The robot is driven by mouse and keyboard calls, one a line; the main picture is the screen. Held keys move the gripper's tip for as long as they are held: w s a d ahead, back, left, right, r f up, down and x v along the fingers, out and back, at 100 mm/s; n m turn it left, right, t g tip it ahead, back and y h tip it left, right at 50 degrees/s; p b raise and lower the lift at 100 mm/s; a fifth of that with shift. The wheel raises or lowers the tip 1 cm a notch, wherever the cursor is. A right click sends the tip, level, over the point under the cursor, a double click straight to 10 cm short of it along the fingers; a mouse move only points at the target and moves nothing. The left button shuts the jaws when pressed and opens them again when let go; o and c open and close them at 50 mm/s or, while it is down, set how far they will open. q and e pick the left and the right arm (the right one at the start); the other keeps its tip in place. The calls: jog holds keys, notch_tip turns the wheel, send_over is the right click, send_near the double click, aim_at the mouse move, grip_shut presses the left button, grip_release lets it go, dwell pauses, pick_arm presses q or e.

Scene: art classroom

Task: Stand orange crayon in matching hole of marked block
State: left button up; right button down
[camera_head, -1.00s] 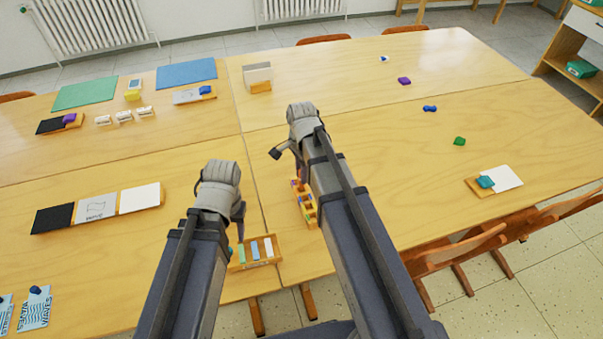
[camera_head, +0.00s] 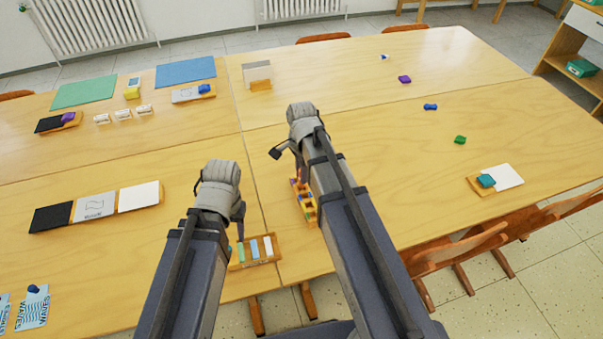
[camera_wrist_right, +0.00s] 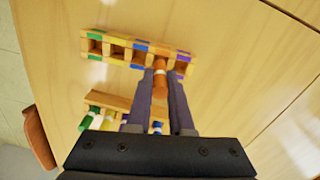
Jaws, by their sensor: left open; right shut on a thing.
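My right gripper (camera_wrist_right: 160,76) is shut on the orange crayon (camera_wrist_right: 160,88) in the right wrist view. The crayon's far end is at the near edge of the marked block (camera_wrist_right: 118,48), between a blue and a purple mark. I cannot tell whether the tip is inside a hole or above it. The block has a row of holes with coloured marks; in the head view it (camera_head: 309,213) lies partly behind my right arm. My right gripper (camera_head: 297,178) is mostly hidden there. My left gripper (camera_head: 239,215) is open, above the crayon tray's left end.
Cards (camera_head: 96,206) lie to the left. Small coloured pieces, such as a green one (camera_head: 460,139), lie on the right. The table's near edge is close below the tray.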

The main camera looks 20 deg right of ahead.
pick_arm(q)
jog(key=shift+f+b, duration=1.45)
pick_arm(e)
jog(key=shift+f, duration=1.4)
dwell(0.8)
dwell(0.4)
jog(key=c, duration=0.7)
grip_release()
jog(key=shift+o, duration=1.1)
pick_arm(q)
jog(key=shift+r, duration=0.1)
pick_arm(e)
jog(key=shift+r+p, duration=3.05)
jog(key=shift+p, duration=0.05)
pick_arm(q)
notch_tip(320, 180, up, 6)
jog(key=shift+f, duration=0.1)
